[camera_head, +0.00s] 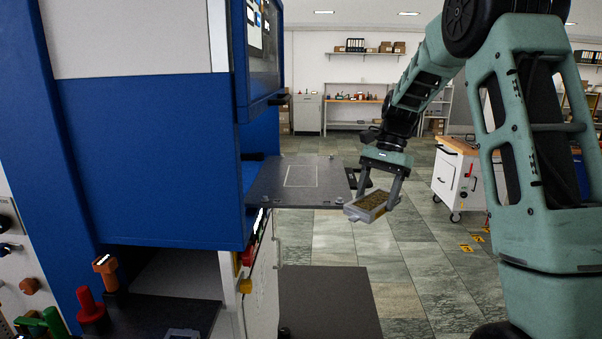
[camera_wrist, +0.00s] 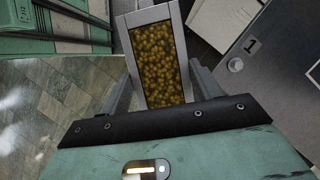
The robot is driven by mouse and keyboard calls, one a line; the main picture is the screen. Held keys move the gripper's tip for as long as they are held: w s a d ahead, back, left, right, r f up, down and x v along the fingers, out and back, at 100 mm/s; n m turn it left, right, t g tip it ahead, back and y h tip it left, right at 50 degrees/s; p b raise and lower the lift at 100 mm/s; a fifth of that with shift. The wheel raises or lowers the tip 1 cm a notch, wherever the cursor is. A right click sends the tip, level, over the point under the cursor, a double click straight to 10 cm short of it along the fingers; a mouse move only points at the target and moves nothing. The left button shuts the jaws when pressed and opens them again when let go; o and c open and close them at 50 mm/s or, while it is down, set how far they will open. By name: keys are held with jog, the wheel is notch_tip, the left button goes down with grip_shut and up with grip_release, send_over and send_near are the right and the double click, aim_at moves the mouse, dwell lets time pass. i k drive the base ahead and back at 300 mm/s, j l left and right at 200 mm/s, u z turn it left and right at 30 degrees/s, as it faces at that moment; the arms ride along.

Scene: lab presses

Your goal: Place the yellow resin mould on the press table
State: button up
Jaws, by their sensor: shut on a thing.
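The resin mould (camera_head: 368,206) is a grey, open-topped rectangular tray filled with yellow-brown granules. My gripper (camera_head: 379,197) is shut on it and holds it in the air, slightly tilted, just right of the press table. In the wrist view the mould (camera_wrist: 158,62) lies between the two fingers, its granules facing the camera. The press table (camera_head: 265,190) is a flat dark grey plate sticking out of the blue press, with a light rectangle outlined on it. The mould is apart from the plate. Part of the plate (camera_wrist: 285,90) shows at the right in the wrist view.
The blue press (camera_head: 150,150) fills the left, its screen housing (camera_head: 262,50) overhanging near the plate. A dark lower platform (camera_head: 325,300) lies below. A white cabinet (camera_head: 455,180) stands at the right. Open tiled floor lies beyond the mould.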

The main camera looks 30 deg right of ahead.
aim_at(302, 175)
jog(key=i+l, duration=0.45)
jog(key=i, duration=0.15)
jog(key=i+l, duration=0.45)
jog(key=i, duration=0.2)
